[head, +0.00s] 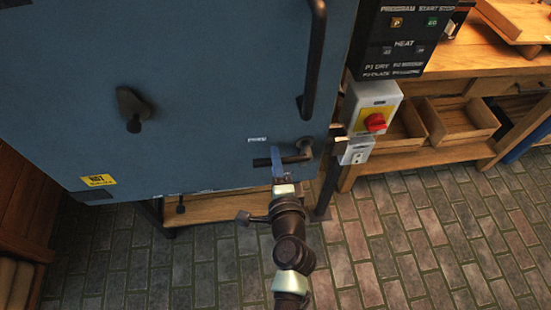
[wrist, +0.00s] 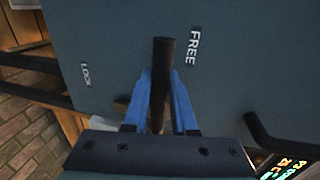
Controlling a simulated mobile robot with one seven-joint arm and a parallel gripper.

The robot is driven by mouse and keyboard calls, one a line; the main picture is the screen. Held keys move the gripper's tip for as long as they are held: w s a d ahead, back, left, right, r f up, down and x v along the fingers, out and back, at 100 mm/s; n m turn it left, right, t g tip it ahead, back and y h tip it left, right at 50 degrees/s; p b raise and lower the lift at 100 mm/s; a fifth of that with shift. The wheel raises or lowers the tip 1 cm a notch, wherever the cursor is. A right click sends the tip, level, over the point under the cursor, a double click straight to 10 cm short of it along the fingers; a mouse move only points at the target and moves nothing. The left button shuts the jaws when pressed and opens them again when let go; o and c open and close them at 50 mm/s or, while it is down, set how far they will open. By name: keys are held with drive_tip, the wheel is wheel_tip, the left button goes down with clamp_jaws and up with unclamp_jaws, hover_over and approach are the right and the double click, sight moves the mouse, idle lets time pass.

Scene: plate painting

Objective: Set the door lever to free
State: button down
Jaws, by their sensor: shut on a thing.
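The door lever (head: 262,162) is a dark bar low on the blue kiln door (head: 200,90), with its pivot to the right. In the head view it points left, just below a small white label (head: 257,140). In the wrist view the lever (wrist: 161,70) stands between the FREE label (wrist: 193,46) on its right and the LOCK label (wrist: 86,74) farther to its left. My gripper (head: 278,163) is shut on the lever, one blue finger on each side. The fingers hide part of the bar, and my gripper body hides its lower end in the wrist view.
A long vertical handle (head: 314,70) is on the door above the lever. A grey switch box with a red knob (head: 375,122) and a black control panel (head: 405,40) stand to the right. A wooden bench with trays (head: 455,120) is beyond. Brick floor (head: 400,240) is open in front.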

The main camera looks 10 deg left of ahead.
drive_tip(key=shift+r, duration=0.1)
drive_tip(key=c, duration=0.7)
unclamp_jaws()
drive_tip(key=shift+c, duration=0.2)
drive_tip(key=shift+s, duration=0.1)
drive_tip(key=b+v, duration=0.1)
drive_tip(key=v, duration=1.1)
drive_tip(key=shift+s+d, duration=0.2)
drive_tip(key=shift+s, duration=0.1)
drive_tip(key=shift+s, duration=0.1)
